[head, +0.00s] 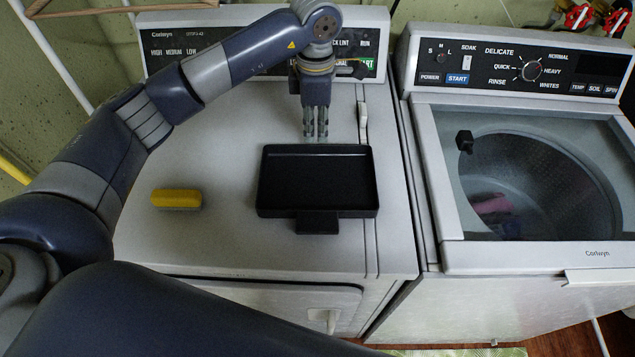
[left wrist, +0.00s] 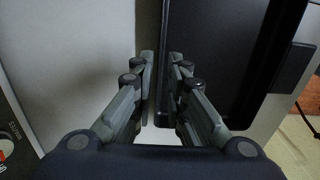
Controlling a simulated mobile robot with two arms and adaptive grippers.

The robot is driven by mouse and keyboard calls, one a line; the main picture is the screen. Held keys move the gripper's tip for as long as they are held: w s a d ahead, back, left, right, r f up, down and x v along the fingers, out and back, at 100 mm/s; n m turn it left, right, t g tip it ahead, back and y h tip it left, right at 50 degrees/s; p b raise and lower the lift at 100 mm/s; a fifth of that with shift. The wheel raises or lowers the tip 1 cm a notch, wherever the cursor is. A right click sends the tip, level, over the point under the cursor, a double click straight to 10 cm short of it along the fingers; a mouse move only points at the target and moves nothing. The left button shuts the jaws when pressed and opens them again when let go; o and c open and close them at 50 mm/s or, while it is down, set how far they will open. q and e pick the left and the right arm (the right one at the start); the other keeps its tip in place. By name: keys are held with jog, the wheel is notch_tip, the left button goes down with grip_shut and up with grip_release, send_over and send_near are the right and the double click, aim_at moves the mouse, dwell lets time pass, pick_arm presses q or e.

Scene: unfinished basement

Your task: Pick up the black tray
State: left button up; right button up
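The black tray (head: 318,185) lies flat on top of the white machine on the left, its tab handle (head: 317,222) toward the front. My left gripper (head: 316,138) points down at the tray's far edge, fingers partly open with a narrow gap. In the left wrist view, the gripper (left wrist: 161,60) has the edge of the tray (left wrist: 215,60) along the gap, with the tray to the right. I cannot tell whether the fingers touch the rim; no firm grip shows. My right gripper is not in view.
A yellow block (head: 176,199) lies left of the tray. The control panel (head: 170,50) rises behind my left gripper. A washer (head: 530,255) with a glass lid stands at right, past a narrow gap. The top around the tray is mostly clear.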

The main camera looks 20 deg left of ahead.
aim_at(318, 145)
pick_arm(q)
notch_tip(318, 145, down, 6)
jog(key=p, duration=0.2)
jog(key=shift+w+d+r+p, duration=0.1)
jog(key=shift+r+p, duration=0.15)
jog(key=shift+p, duration=0.05)
jog(key=shift+f, duration=0.15)
grip_shut()
jog(key=shift+w+r, duration=0.1)
jog(key=shift+r, duration=0.1)
